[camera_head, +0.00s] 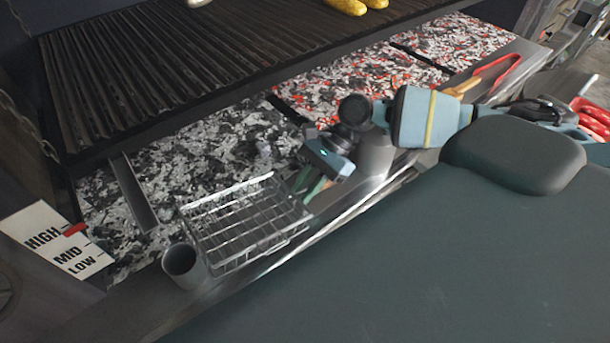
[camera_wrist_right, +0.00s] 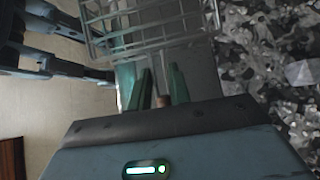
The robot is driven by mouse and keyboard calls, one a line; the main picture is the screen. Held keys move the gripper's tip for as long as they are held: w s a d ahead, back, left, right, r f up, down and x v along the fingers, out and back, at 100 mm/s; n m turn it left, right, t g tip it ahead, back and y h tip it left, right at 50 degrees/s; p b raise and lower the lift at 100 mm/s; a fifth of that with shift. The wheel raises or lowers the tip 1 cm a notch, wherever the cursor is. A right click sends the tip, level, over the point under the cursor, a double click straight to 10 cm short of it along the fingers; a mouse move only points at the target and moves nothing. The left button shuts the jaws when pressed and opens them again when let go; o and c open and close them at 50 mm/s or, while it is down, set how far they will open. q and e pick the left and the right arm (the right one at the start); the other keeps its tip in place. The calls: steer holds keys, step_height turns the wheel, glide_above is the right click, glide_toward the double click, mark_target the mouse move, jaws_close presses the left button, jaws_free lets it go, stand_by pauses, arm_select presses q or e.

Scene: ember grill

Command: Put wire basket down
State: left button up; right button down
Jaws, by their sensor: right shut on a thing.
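The wire basket (camera_head: 245,222) is an empty metal grid tray at the grill's front edge, in front of the grey coals. It also shows at the top of the right wrist view (camera_wrist_right: 145,28). My right gripper (camera_head: 310,186) is at the basket's right end, its green fingers shut on the basket's handle. In the right wrist view a brownish bit of handle (camera_wrist_right: 161,101) shows between the fingers (camera_wrist_right: 160,90). I cannot tell whether the basket touches the ledge below it.
A grey cup (camera_head: 184,265) stands close to the basket's near left corner. Grey coals (camera_head: 215,150) lie behind, with glowing embers (camera_head: 340,85) farther right under the grate (camera_head: 200,50). Red-handled tongs (camera_head: 492,75) lie on the front ledge at right. A HIGH/MID/LOW sign (camera_head: 58,241) is at left.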

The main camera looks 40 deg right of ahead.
steer(key=shift+s+f, duration=0.2)
steer(key=shift+f, duration=0.45)
steer(key=shift+s+f, duration=0.15)
steer(key=shift+f, duration=0.45)
steer(key=c, duration=1.3)
jaws_free()
steer(key=shift+f, duration=0.15)
steer(key=shift+w, duration=0.35)
steer(key=shift+d+r, duration=0.2)
steer(key=shift+r, duration=0.3)
steer(key=v, duration=1.1)
steer(key=shift+d+r+b, duration=0.15)
steer(key=shift+r+b, duration=0.15)
